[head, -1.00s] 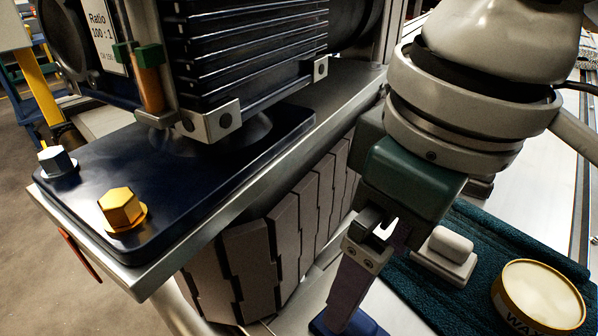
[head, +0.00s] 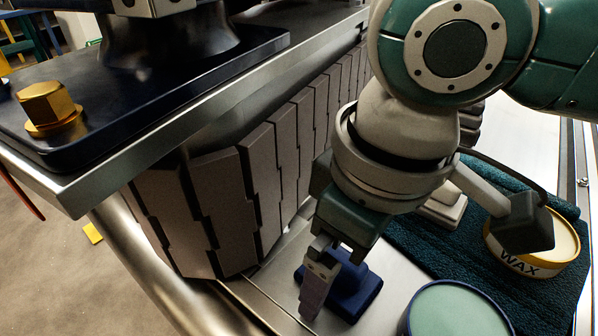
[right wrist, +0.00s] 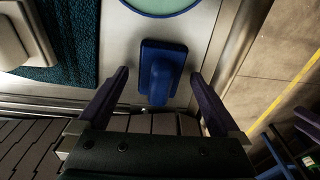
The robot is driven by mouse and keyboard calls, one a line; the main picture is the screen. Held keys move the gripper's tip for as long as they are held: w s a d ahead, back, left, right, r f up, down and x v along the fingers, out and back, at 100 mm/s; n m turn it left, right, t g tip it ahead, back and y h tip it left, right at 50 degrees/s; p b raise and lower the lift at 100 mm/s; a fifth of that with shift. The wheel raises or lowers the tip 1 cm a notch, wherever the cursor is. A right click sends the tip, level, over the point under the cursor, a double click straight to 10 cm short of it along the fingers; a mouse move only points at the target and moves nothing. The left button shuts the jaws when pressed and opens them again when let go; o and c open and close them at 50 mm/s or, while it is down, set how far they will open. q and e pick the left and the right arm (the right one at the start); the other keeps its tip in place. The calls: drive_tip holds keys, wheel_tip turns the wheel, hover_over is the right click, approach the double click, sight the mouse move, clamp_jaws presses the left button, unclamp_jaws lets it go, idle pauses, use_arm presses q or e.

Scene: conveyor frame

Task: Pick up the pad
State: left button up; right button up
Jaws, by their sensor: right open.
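A blue pad (head: 350,290) with a raised grip lies flat on the metal surface beside the conveyor. In the right wrist view the same blue pad (right wrist: 163,70) lies between my open fingers, with its grip toward the palm. A second pad, off-white (head: 442,208), sits on the dark teal towel and is partly behind my right arm; its edge shows in the right wrist view (right wrist: 12,42). My right gripper (head: 316,293) is open and empty, above the blue pad. One finger hides part of the pad in the head view. My left gripper is out of view.
A yellow wax tin (head: 512,266) stands on the teal towel (head: 415,246). A round tin with a pale green top (head: 455,312) stands close to the blue pad. The slatted conveyor belt (head: 240,205) and its steel frame (head: 150,140) rise just left of my right gripper.

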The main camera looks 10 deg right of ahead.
drive_tip(key=c, duration=1.4)
wheel_tip(320, 180, up, 20)
drive_tip(key=p, duration=0.7)
